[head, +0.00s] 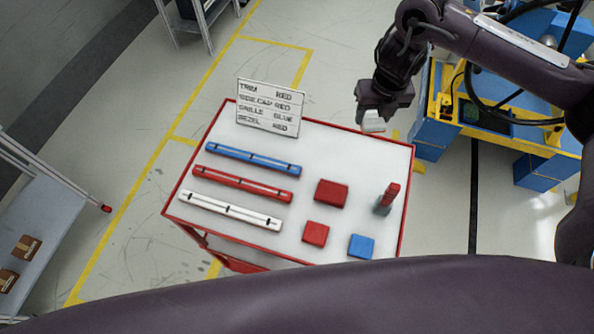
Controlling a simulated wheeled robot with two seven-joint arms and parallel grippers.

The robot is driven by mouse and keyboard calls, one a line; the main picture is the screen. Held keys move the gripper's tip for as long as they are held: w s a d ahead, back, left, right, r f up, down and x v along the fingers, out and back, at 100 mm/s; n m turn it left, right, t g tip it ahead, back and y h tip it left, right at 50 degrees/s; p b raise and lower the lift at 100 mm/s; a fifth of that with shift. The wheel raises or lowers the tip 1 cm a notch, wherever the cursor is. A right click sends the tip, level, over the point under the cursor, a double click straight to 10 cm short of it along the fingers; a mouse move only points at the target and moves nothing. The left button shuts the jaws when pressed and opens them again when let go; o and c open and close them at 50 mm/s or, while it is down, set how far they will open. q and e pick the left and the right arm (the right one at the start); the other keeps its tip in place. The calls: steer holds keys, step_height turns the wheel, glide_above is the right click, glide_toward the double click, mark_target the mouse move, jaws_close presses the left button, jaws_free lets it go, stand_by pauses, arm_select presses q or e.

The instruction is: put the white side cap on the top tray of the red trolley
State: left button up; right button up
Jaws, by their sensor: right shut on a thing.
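The red trolley (409,170) stands in the middle of the head view, and its white top tray (330,160) carries several parts. My right gripper (376,108) is shut on a small white piece, the white side cap (374,123). The gripper points down and the cap shows just below its fingers, partly hidden by them. In the picture the cap lies just beyond the tray's far edge, near the far right corner. It appears to be held in the air; its exact height is hard to tell. My left gripper is not in view.
On the tray are blue (240,157), red (240,186) and white (230,211) bars, red blocks (331,193), a blue block (361,246) and an upright red-and-grey piece (387,199). A sign (269,108) stands at the far left. The tray's far right is bare. A blue-and-yellow fixture (440,130) stands right.

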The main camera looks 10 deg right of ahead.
steer(key=shift+w+d+r, duration=0.1)
steer(key=shift+d+r, duration=0.1)
steer(key=shift+r, duration=0.05)
steer(key=shift+a+f, duration=0.1)
steer(key=shift+f, duration=0.25)
step_height(320, 180, down, 5)
steer(key=b, duration=0.5)
glide_above(357, 164)
steer(key=f, duration=1)
steer(key=shift+s+f, duration=0.2)
steer(key=shift+f, duration=0.1)
steer(key=shift+f+b, duration=0.95)
steer(key=shift+f, duration=1)
steer(key=shift+f, duration=0.1)
steer(key=o, duration=1.1)
steer(key=shift+c, duration=0.2)
